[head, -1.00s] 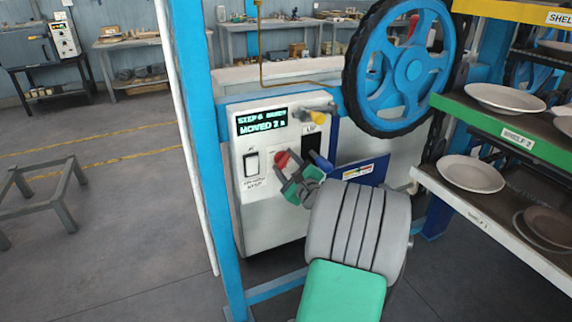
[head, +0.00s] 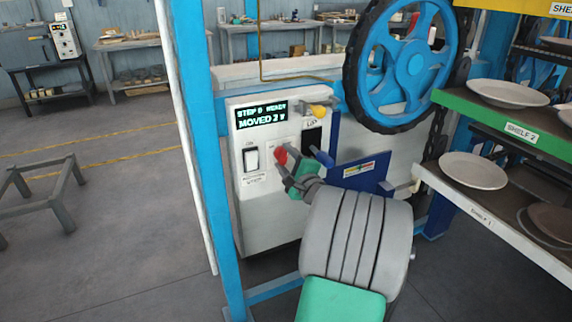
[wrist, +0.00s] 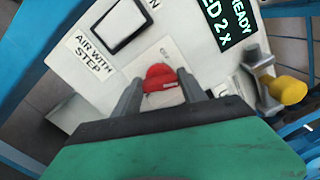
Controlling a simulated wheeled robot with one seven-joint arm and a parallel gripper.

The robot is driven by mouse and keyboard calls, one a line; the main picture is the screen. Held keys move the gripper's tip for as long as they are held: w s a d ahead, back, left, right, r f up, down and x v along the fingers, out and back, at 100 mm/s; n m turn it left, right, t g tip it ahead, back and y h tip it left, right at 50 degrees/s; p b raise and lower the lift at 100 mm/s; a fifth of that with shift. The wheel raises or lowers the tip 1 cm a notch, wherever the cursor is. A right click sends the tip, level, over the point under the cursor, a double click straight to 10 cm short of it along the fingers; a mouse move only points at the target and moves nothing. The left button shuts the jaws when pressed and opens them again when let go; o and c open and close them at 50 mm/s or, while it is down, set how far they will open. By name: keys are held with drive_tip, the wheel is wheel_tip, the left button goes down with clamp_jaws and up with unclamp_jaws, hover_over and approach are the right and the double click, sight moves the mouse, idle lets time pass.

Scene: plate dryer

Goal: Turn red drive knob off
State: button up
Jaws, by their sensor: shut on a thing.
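The red drive knob (head: 281,156) is on the front of the white control panel (head: 262,220), right of the rocker switch. In the wrist view the red knob (wrist: 160,77) sits between my two fingers, its grip bar lying nearly level across the picture. My gripper (wrist: 161,90) is shut on it, one finger on each side. In the head view my gripper (head: 287,168) is at the panel, its fingers partly hidden behind its green body.
A rocker switch (head: 251,158) is left of the knob. A lit display (head: 262,118) is above. A big blue wheel (head: 408,62) and shelves with plates (head: 473,171) stand to the right.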

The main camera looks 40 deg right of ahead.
drive_tip(key=n+b, duration=0.4)
drive_tip(key=shift+f+n, duration=0.3)
drive_tip(key=shift+f, duration=0.05)
drive_tip(key=n+b, duration=0.3)
drive_tip(key=b, duration=0.1)
drive_tip(key=shift+f+n, duration=0.1)
drive_tip(key=shift+n, duration=0.3)
drive_tip(key=n+b, duration=0.3)
drive_tip(key=shift+b, duration=0.3)
drive_tip(key=shift+r+n+b, duration=0.2)
drive_tip(key=shift+n+b, duration=0.65)
drive_tip(key=shift+n, duration=0.05)
drive_tip(key=o, duration=1.4)
drive_tip(key=shift+c, duration=0.2)
